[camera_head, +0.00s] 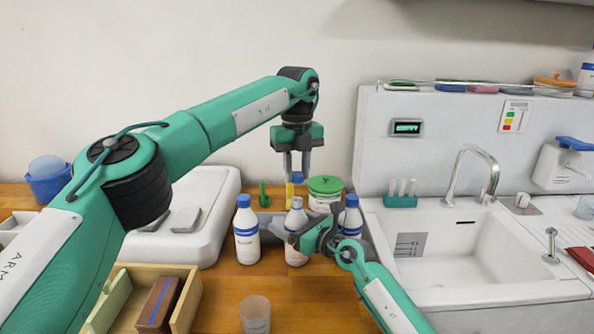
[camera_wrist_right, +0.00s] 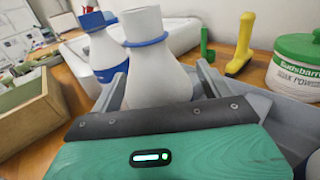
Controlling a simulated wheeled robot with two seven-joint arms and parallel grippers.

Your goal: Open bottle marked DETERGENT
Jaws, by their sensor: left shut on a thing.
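The middle white bottle (camera_head: 297,217) stands upright on the counter with its neck bare of a cap; it also shows in the right wrist view (camera_wrist_right: 155,75), with a blue ring around its neck. My left gripper (camera_head: 297,168) is above it, shut on a small blue cap (camera_head: 297,177), apart from the bottle. My right gripper (camera_head: 290,238) is at the bottle's body; in the wrist view its fingers close on both sides of the bottle. Blue-capped bottles stand to the left (camera_head: 246,230) and right (camera_head: 351,218). I cannot read which label says DETERGENT.
A green-lidded tub (camera_head: 325,190) and a yellow item (camera_wrist_right: 242,48) stand behind the bottles. A clear cup (camera_head: 255,314) is at the front. A wooden box (camera_head: 188,310) is at the lower left. The sink (camera_head: 470,290) lies to the right.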

